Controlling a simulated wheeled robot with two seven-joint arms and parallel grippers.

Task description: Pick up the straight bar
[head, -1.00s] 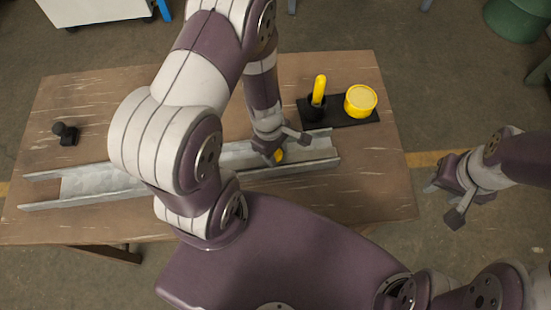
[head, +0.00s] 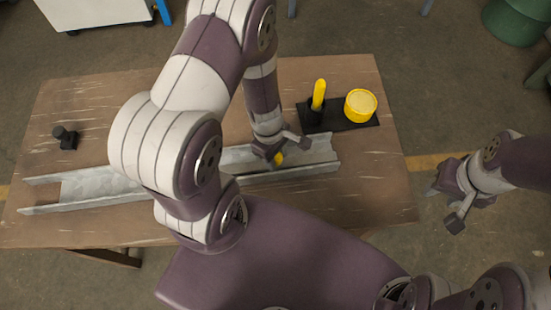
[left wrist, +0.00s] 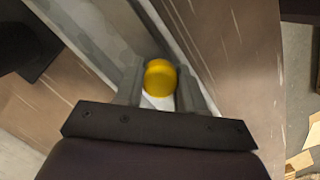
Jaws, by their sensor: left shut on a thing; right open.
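My left gripper (head: 279,154) is low over the right part of a long grey metal channel (head: 90,187) on the table. It is shut on a rounded yellow piece (left wrist: 160,77), which sits between its fingers in the left wrist view, inside or just above the channel. The fingers hide its sides, and I cannot tell whether it touches the channel. I cannot pick out a separate straight bar; the channel is the only long straight thing, and my left arm hides its middle. My right gripper (head: 447,208) is open and empty, off the table's right edge.
A black tray (head: 345,127) at the back right holds a yellow-handled tool (head: 319,94) in a black cup and a round yellow container (head: 361,105). A small black fitting (head: 66,137) stands at the left. The table's (head: 380,190) front right is bare.

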